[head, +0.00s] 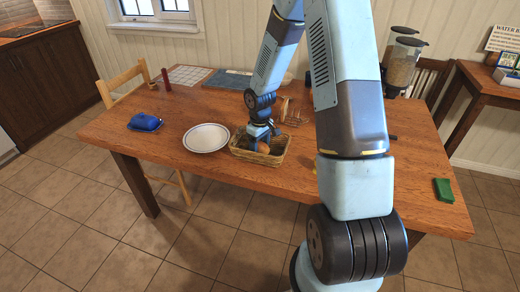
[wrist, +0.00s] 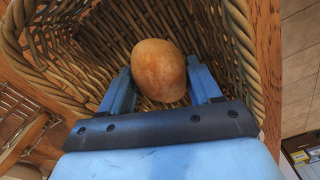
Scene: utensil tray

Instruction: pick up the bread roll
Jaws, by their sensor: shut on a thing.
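The bread roll (wrist: 158,70) is round and golden brown. In the wrist view it sits between the two blue fingers of my gripper (wrist: 163,88), which is shut on it. The wicker basket (wrist: 95,45) surrounds the roll and the fingers. In the head view my gripper (head: 262,140) reaches down into the basket (head: 246,156) on the wooden table, and part of the roll (head: 263,148) shows below the fingers. I cannot tell whether the roll touches the basket floor.
A white plate (head: 206,138) lies left of the basket. A blue butter-dish-like object (head: 145,121) is farther left. A wire rack (head: 293,115) stands just behind the basket to the right. A green item (head: 443,189) lies near the right table edge. The table's left front is clear.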

